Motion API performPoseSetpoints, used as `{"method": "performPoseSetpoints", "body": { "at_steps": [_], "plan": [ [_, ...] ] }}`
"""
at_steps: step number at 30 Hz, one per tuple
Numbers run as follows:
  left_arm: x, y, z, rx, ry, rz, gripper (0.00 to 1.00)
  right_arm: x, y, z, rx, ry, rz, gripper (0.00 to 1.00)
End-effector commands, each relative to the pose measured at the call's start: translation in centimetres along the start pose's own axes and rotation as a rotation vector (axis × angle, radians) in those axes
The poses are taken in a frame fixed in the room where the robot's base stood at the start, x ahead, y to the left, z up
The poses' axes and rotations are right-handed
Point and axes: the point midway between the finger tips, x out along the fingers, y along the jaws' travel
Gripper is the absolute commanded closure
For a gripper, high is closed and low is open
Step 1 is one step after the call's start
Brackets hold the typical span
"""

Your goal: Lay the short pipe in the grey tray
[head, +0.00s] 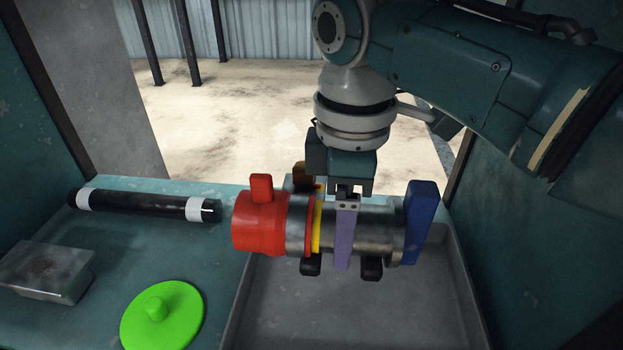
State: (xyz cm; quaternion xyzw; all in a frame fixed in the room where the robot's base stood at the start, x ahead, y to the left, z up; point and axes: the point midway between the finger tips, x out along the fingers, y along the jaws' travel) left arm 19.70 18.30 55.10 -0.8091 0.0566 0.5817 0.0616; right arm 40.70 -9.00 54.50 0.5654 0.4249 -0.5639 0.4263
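A short metal pipe (380,232) lies level across the grey tray (240,305) at centre right. It has a red end piece with an upright tab, red and yellow rings, and a blue plate at its right end. The red end overlaps the tray's left rim in the picture, so the pipe appears to be above the tray. My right gripper (345,235) comes down from above. A purple strip at the gripper crosses the front of the pipe, and the gripper appears shut on it. The pipe hides its far side. My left gripper is not in view.
A black tube (145,204) with white bands lies on the teal bench at the left. A grey metal block (46,272) and a green disc with a knob (162,316) stand nearer. The visible tray floor (350,315) is bare.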

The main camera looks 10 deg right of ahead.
Motion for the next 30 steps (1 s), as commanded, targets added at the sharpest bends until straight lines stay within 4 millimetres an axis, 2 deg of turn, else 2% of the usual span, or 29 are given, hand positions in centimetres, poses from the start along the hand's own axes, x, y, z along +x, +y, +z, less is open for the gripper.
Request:
{"method": "performPoseSetpoints", "body": {
  "at_steps": [9,14,18,20,30],
  "plan": [
    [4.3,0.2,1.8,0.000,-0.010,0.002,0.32,5.9,0.0,-0.1,-0.001,0.001,-0.001,1.00],
    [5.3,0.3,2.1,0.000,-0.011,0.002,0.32,7.3,0.0,-0.1,-0.001,0.002,0.001,1.00],
    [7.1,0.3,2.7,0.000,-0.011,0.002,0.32,9.6,0.0,0.0,0.000,0.000,0.000,1.00],
    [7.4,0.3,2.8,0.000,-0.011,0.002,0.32,10.1,0.0,0.0,0.000,0.001,0.002,1.00],
    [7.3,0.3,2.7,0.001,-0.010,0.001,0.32,10.0,0.0,0.0,-0.001,0.001,0.001,1.00]
  ]
}}
